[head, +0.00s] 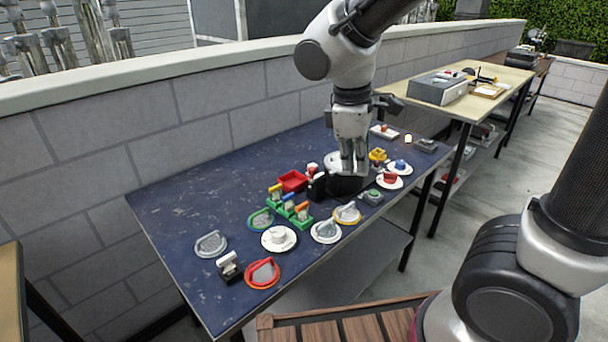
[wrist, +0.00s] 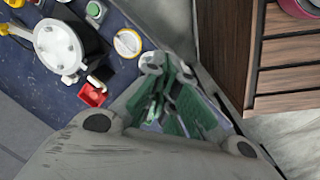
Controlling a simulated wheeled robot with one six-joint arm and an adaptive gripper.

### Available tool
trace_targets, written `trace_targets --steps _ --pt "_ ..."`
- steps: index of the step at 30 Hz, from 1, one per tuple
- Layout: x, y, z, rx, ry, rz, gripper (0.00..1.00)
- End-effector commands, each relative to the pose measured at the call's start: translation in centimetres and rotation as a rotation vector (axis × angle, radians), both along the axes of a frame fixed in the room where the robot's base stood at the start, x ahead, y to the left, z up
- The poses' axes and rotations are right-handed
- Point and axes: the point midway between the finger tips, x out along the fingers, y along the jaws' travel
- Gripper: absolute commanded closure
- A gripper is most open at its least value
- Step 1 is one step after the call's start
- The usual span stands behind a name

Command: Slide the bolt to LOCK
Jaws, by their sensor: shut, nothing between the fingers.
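My gripper (head: 352,170) points down over the blue table (head: 190,210), in front of a dark round item (head: 345,185) in the head view. Its fingers are together with nothing held. In the wrist view the gripper (wrist: 165,112) shows as grey and green parts at the centre. I cannot pick out the bolt or a LOCK mark with certainty; the items are too small to read. A green stand (head: 300,219) with several coloured-topped uprights lies to the left of the gripper. A black block (head: 316,187) with a light top stands between them. Whether the fingers touch anything is unclear.
A green-topped block (head: 372,196) is near the right edge. The table's left part is clear. A grey-and-white wall (head: 150,110) runs behind.

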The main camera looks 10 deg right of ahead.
Motion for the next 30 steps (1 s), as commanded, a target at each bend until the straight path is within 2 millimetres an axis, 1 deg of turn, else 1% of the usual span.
trace_targets --steps 1,2,3,5,6,8,9,12,16,20,30 --pt "0.7 2.4 -1.0 -0.045 0.019 0.146 1.00" --pt "1.2 3.7 -1.5 -0.072 0.027 0.242 1.00" --pt "1.9 5.5 -2.2 -0.107 0.037 0.378 1.00" --pt "3.0 8.3 -3.2 -0.163 0.052 0.595 1.00" --pt "3.9 10.0 -3.7 -0.198 0.059 0.743 1.00" --pt "5.4 11.3 -3.8 -0.239 0.062 0.917 1.00" --pt "6.3 11.8 -3.4 -0.259 0.058 1.009 1.00" --pt "7.7 12.8 -2.3 -0.297 0.045 1.197 1.00" --pt "8.1 12.9 -2.1 -0.326 0.064 1.335 1.00" --pt "8.1 12.9 -2.1 -0.332 0.074 1.380 1.00" --pt "8.1 12.8 -2.2 -0.331 0.076 1.380 1.00"
